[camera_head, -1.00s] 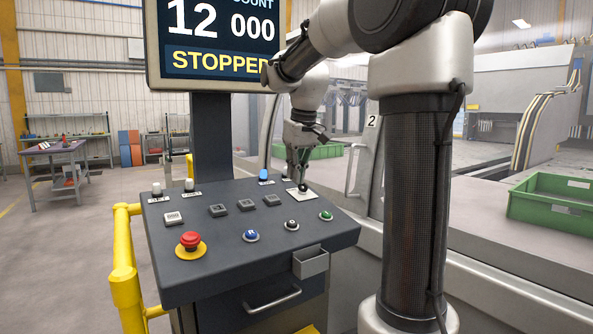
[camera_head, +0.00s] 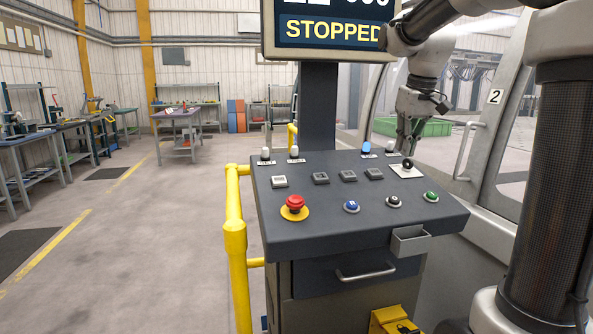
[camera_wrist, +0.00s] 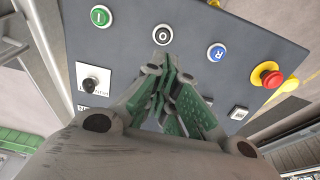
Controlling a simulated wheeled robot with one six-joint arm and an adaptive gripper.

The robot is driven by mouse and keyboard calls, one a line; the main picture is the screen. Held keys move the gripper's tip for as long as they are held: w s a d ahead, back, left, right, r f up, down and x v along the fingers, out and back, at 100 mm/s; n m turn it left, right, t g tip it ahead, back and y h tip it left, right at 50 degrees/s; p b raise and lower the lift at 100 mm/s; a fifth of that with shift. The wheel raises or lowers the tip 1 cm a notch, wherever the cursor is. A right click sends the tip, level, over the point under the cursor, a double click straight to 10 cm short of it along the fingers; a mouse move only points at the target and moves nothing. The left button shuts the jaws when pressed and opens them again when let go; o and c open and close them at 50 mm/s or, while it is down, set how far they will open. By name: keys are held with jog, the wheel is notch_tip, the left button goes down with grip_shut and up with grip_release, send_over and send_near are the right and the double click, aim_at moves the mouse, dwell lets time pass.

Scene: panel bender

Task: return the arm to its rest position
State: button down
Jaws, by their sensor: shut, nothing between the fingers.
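My gripper (camera_head: 406,150) hangs over the far right corner of the control panel (camera_head: 300,236), close above the black selector knob (camera_head: 408,164) on its white plate. I cannot tell the exact gap from the head view. In the wrist view, the gripper's green-padded fingers (camera_wrist: 168,62) are shut and empty. The black button (camera_wrist: 162,35) shows past their tips, and the selector knob (camera_wrist: 90,84) lies to their left, apart from them. My arm reaches in from the upper right of the head view.
The screen (camera_head: 330,30) reads STOPPED above the panel. A red emergency button (camera_head: 294,204) and a yellow rail (camera_head: 234,240) are at the panel's left. A machine door with a handle (camera_head: 468,150) stands at right. The floor at left is open, with workbenches beyond.

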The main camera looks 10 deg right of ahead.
jog(key=s+a+f, duration=0.1)
jog(key=s+f, duration=0.2)
jog(key=s, duration=0.4)
jog(key=s+a+f+t, duration=0.1)
jog(key=s+a+f, duration=0.1)
jog(key=s, duration=0.6)
jog(key=s+a+f, duration=0.2)
jog(key=s+f, duration=0.3)
jog(key=s, duration=0.3)
jog(key=shift+s+t, duration=0.2)
jog(key=shift+t, duration=0.1)
